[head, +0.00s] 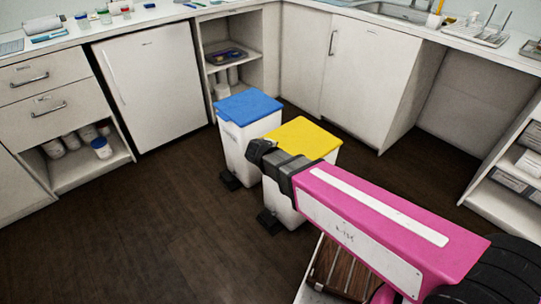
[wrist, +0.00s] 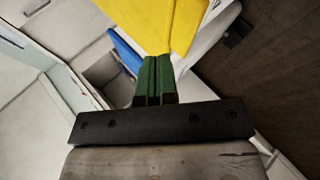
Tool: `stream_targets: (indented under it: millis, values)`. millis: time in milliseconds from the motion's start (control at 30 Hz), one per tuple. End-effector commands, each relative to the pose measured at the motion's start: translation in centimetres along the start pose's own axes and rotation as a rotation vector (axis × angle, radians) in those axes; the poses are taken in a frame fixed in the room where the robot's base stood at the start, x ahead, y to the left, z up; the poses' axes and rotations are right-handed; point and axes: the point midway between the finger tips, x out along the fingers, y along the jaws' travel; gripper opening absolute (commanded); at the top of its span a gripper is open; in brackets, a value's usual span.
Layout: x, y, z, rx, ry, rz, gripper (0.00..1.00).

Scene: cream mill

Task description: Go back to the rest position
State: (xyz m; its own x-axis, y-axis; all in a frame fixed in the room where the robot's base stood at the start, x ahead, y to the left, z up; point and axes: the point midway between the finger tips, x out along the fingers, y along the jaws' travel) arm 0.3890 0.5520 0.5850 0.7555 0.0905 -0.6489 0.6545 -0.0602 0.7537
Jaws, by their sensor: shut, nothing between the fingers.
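My gripper (wrist: 155,62) is shut and empty in the wrist view, its two green fingers side by side. The yellow bin lid lies beyond the fingertips there. In the head view my pink and black arm reaches in from the lower right, and its dark end overlaps the yellow-lidded bin (head: 318,142). The fingers cannot be made out in the head view.
A blue-lidded bin (head: 248,106) stands left of the yellow one. A white fridge (head: 152,85), drawers (head: 52,108), cupboards (head: 350,65) and an open shelf unit (head: 515,200) line the sides. The dark floor (head: 130,235) at the left is clear.

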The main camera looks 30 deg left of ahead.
Motion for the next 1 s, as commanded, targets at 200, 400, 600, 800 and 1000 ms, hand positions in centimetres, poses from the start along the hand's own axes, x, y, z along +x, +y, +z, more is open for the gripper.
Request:
stream_targets:
  millis: [200, 400, 600, 800, 1000]
  values:
    - [-4.7, -0.9, 0.0, -0.002, 0.004, 0.002, 0.00]
    - [-7.1, -1.4, -0.2, -0.001, 0.003, 0.003, 0.00]
    - [-7.8, -1.5, -0.2, -0.001, 0.002, 0.003, 0.00]
    - [-7.3, -1.1, 0.4, 0.013, -0.012, -0.003, 0.00]
    - [-4.5, 1.0, 4.8, 0.108, -0.099, -0.049, 0.00]
